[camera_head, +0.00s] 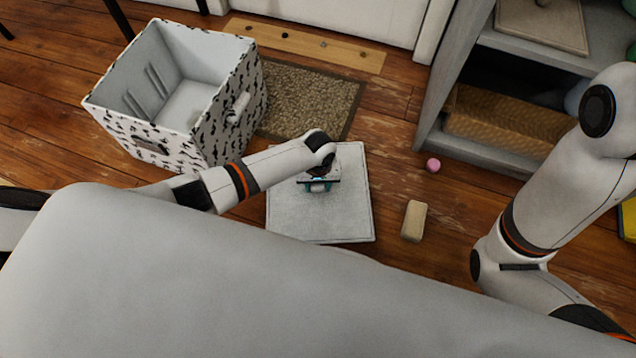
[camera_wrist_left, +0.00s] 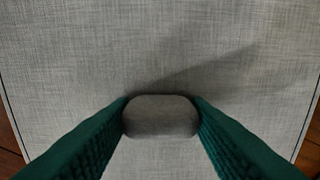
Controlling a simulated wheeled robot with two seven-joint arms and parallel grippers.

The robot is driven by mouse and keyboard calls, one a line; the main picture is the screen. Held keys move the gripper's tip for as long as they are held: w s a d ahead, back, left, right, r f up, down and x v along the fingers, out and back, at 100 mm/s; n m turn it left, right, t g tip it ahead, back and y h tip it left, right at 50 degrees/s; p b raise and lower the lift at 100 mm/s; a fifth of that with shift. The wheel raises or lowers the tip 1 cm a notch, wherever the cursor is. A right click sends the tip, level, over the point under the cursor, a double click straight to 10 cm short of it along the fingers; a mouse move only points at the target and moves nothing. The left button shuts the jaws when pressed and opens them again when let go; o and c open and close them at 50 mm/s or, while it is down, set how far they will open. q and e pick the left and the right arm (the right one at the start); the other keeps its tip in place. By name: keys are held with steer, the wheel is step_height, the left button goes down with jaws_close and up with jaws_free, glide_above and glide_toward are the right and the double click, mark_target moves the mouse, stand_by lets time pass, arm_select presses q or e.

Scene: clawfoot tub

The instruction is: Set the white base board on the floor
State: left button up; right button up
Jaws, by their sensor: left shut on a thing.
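The white base board (camera_head: 345,215) is a flat, pale square beneath my left gripper (camera_head: 318,185) in the head view. In the left wrist view the board (camera_wrist_left: 150,50) fills most of the picture, with a woven grey surface and a dark edge line. My left gripper's green fingers (camera_wrist_left: 160,115) are shut on a small rounded grey grip (camera_wrist_left: 160,122), which appears to stand up from the board. The board looks level; I cannot tell whether it touches the floor or hangs just above it. My right gripper is out of view.
A patterned white bin (camera_head: 190,135) stands open at left. A brown mat (camera_head: 310,100) lies behind the board. A beige block (camera_head: 414,221) and pink ball (camera_head: 433,165) lie to its right. A grey shelf unit (camera_head: 455,145) stands at right. Wooden floor shows between them.

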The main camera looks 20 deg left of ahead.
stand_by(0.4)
arm_select(q)
steer(key=shift+f+b, duration=0.3)
steer(key=shift+f, duration=0.2)
stand_by(0.4)
steer(key=o, duration=1.1)
steer(key=shift+o, duration=0.2)
steer(key=shift+r, duration=0.1)
